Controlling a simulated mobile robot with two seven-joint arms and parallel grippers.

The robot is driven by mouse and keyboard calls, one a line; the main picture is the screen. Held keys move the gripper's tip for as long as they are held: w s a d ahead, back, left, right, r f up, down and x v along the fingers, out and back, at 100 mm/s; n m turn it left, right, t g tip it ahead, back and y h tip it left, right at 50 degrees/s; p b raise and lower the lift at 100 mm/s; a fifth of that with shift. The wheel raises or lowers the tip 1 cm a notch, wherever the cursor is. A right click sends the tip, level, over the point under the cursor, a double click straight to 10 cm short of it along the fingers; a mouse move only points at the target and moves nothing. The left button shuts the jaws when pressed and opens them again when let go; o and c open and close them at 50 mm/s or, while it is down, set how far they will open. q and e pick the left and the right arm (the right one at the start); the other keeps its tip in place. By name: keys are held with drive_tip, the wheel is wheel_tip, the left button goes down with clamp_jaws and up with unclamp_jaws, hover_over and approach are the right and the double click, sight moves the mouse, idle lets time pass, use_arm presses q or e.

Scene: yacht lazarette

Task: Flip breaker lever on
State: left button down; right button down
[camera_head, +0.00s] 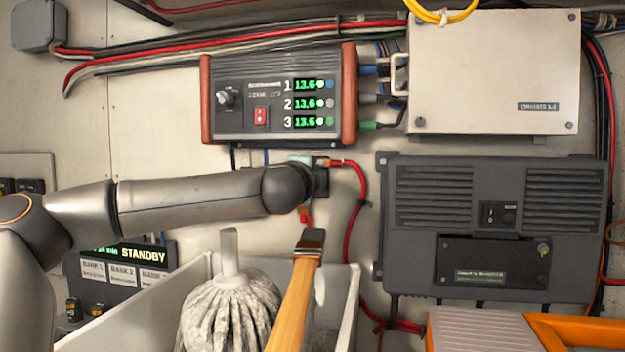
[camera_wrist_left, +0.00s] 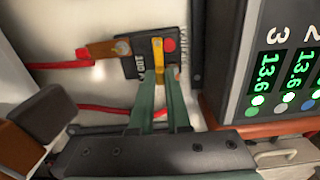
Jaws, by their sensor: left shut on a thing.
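The breaker (camera_wrist_left: 133,66) is a small black block with white lettering and a red button (camera_wrist_left: 170,45), on the pale wall in the left wrist view. Its yellow lever (camera_wrist_left: 156,65) stands at the middle of its near side. The two green fingers of my left gripper (camera_wrist_left: 159,80) are closed together on the lever. In the head view my left arm reaches in from the left and hides most of the breaker; only its dark right side (camera_head: 322,181) shows. My left fingers are mostly hidden there. My right gripper is in neither view.
A wood-ended panel with green displays (camera_head: 280,95) is just above the breaker. A red cable (camera_head: 358,175) runs from the breaker's right. Below are a white bin (camera_head: 352,300) with a mop head (camera_head: 228,310) and a wooden handle (camera_head: 292,310). A dark grey unit (camera_head: 490,225) is right.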

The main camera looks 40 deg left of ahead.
use_arm(q)
drive_tip(key=shift+r+n, duration=0.1)
drive_tip(key=shift+n, duration=0.2)
drive_tip(key=c, duration=0.9)
unclamp_jaws()
drive_tip(key=b+v, duration=0.3)
drive_tip(key=v, duration=0.9)
drive_tip(key=shift+s+d, duration=0.15)
drive_tip(key=shift+s, duration=0.1)
